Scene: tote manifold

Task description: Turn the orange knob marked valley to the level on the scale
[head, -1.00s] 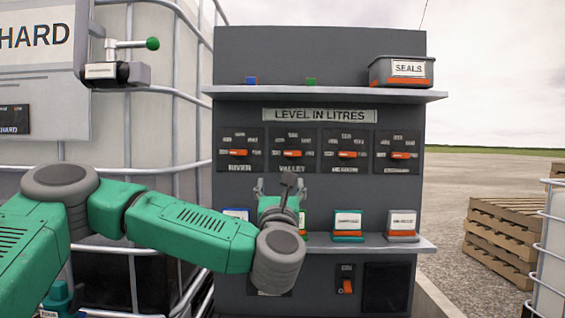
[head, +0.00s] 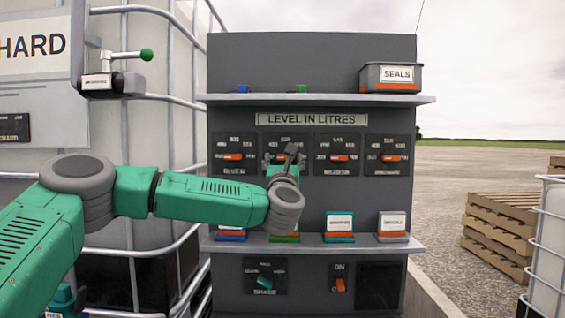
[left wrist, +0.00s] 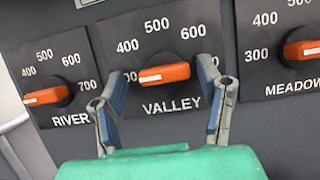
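The orange valley knob (left wrist: 164,74) lies nearly level on its black dial plate, labelled VALLEY, with a white mark at its left end. The figures 400, 500 and 600 show around it. In the left wrist view my left gripper (left wrist: 164,80) is open, with one finger on each side of the knob and apart from each other. I cannot tell whether they touch it. In the head view my left gripper (head: 284,158) is in front of the valley dial and covers part of it. My right gripper is not in view.
The river knob (head: 233,157) is to the left; the meadow knob (head: 340,158) and another orange knob (head: 391,158) are to the right. A shelf (head: 415,99) with a seals bin (head: 391,78) is above. A lower shelf (head: 415,246) holds several labelled blocks.

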